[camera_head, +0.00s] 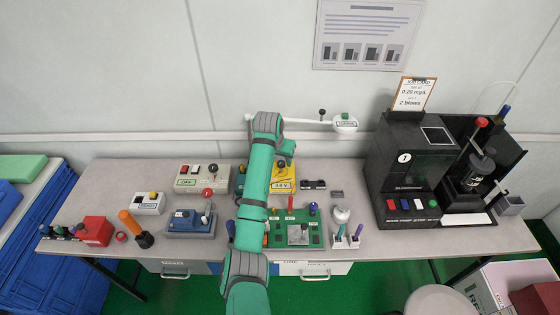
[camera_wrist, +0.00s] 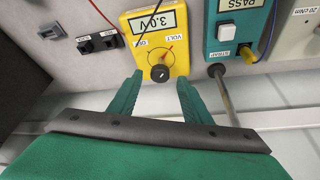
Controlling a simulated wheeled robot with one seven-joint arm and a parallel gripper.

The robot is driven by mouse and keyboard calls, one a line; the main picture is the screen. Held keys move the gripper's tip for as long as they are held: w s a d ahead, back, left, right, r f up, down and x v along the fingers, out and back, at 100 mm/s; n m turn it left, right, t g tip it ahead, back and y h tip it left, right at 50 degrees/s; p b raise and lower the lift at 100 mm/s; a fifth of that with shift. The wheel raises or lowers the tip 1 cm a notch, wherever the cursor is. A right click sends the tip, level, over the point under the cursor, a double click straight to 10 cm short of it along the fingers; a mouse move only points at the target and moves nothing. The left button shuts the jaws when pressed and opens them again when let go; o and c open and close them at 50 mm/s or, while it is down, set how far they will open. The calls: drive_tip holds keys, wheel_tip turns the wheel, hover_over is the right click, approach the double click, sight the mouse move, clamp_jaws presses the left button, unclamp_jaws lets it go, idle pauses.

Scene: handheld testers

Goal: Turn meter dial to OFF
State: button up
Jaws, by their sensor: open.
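Small labels sit above the dial, VOLT (camera_wrist: 180,37) on the right and one that looks like OFF (camera_wrist: 142,41) on the left. A thin red mark points up-right, toward VOLT. My gripper (camera_wrist: 160,78) is open and empty, with one green fingertip on each side of the dial; contact cannot be told. In the head view my arm partly covers the meter (camera_head: 283,185).
Black sockets (camera_wrist: 97,42) lie left, and a red lead crosses there. A green board (camera_head: 297,234) and a black analyser (camera_head: 415,165) share the bench.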

drive_tip(key=shift+x, duration=0.85)
drive_tip(key=c, duration=1)
